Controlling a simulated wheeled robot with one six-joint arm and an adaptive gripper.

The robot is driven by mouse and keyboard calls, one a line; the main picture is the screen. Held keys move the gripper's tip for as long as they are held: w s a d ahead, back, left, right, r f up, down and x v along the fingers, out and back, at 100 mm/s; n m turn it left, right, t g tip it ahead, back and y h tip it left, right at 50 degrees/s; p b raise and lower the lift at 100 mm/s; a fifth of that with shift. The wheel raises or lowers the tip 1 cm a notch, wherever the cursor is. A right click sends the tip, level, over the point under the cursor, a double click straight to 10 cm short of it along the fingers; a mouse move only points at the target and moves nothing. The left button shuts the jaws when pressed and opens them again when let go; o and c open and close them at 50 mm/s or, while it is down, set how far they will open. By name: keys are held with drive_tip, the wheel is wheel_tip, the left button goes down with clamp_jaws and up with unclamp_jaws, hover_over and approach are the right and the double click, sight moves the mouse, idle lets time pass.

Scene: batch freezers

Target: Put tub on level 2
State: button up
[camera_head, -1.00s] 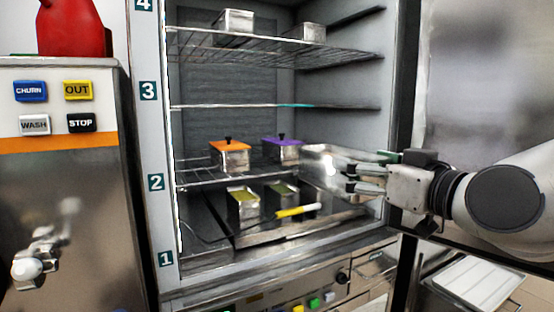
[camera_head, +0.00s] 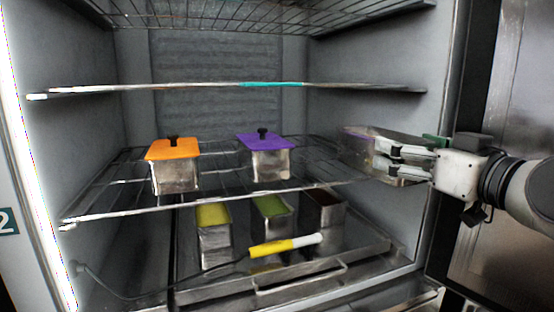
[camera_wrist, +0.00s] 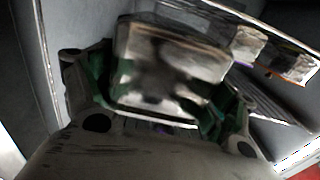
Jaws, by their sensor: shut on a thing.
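My gripper (camera_head: 392,160) is at the right side of the freezer opening, shut on a shiny metal tub (camera_head: 362,148). The held tub is at about the height of the level 2 wire shelf (camera_head: 215,201), at its right end. Whether it touches the shelf I cannot tell. In the wrist view the tub (camera_wrist: 170,65) sits between the fingers, blurred. On the shelf stand a tub with an orange lid (camera_head: 173,149) and, right of it, one with a purple lid (camera_head: 263,141), both with black knobs.
Another wire shelf (camera_head: 180,89) runs above. The right freezer wall (camera_head: 385,60) is close to my gripper.

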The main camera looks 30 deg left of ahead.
drive_tip(key=x, duration=1.7)
drive_tip(key=shift+w+a+r, duration=0.1)
drive_tip(key=shift+w+a, duration=0.15)
drive_tip(key=shift+w, duration=0.05)
drive_tip(key=shift+w+a+f, duration=0.2)
drive_tip(key=shift+f, duration=1.55)
drive_tip(key=shift+f, duration=0.15)
drive_tip(key=o, duration=1.4)
drive_tip(key=shift+s, duration=0.1)
drive_tip(key=shift+c, duration=0.2)
drive_tip(key=v, duration=1.2)
